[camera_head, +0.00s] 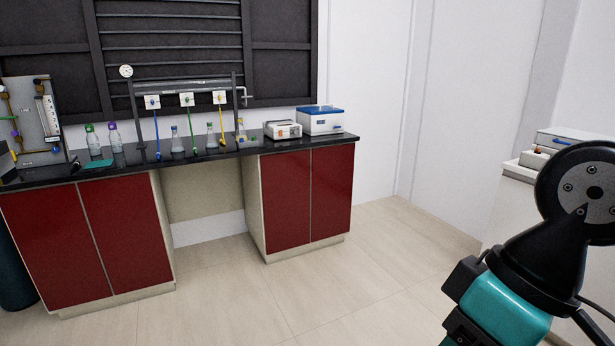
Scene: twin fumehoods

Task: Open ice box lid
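A white box with a blue lid (320,111), which looks like the ice box, stands at the right end of the black bench top against the wall. Its lid looks closed. It is some way off across the floor. Part of my arm, teal and black with a round black disc, fills the lower right of the view. My gripper's fingers do not show, and nothing of mine is near the box.
A smaller white device (283,130) sits just left of the box. Flasks and coloured tubes on a rack (186,85) stand farther left on the bench (228,154). Red cabinets (331,194) are below. The tiled floor (330,285) before them is clear. Another white counter (508,212) is at right.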

